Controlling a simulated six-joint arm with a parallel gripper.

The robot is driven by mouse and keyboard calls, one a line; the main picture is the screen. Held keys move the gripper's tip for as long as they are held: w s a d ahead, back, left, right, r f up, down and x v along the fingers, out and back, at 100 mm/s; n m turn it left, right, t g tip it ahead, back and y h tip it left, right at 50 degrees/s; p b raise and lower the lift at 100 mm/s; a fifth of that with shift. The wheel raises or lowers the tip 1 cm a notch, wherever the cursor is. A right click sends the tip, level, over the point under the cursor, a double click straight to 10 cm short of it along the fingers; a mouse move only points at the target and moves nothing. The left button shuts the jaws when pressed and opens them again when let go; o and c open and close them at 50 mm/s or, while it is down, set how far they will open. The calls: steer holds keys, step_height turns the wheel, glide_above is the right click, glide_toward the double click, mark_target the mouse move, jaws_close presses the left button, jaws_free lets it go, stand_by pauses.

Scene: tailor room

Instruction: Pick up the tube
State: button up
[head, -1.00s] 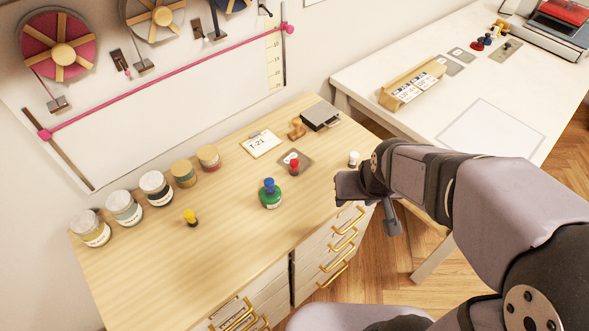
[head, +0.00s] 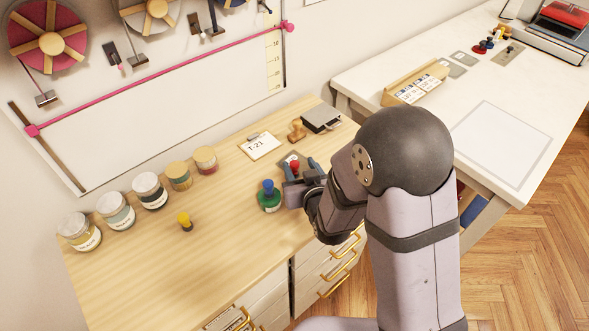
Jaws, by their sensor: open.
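No thing in the head view is plainly a tube. Small knobbed pieces stand on the wooden cabinet top: a red one (head: 295,167) by a grey plate, a blue one (head: 268,186) on a round green base, and a yellow one (head: 186,219). My gripper (head: 301,172) is open, low over the cabinet top, with its fingers close around or beside the red piece. I cannot tell whether it touches it. The lower part of the red piece is hidden by my gripper.
Several lidded jars (head: 150,191) line the back of the cabinet top (head: 140,265). A T-21 card (head: 260,146), a wooden stamp (head: 297,130) and a dark box (head: 321,118) stand behind my gripper. A white table (head: 480,90) is at the right. The front left is clear.

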mark_target(298, 168)
steer(key=shift+f, duration=0.7)
steer(key=shift+p+x, duration=0.3)
steer(key=shift+x, duration=0.8)
steer(key=shift+a+p+x, duration=0.15)
steer(key=shift+p+x, duration=0.3)
steer(key=shift+x, duration=0.5)
steer(key=shift+a+p+x, duration=0.15)
steer(key=shift+p+x, duration=0.3)
steer(key=shift+x, duration=0.45)
steer(key=shift+w+a+f, duration=0.2)
steer(key=shift+w+f, duration=0.1)
steer(key=shift+w, duration=0.2)
jaws_close()
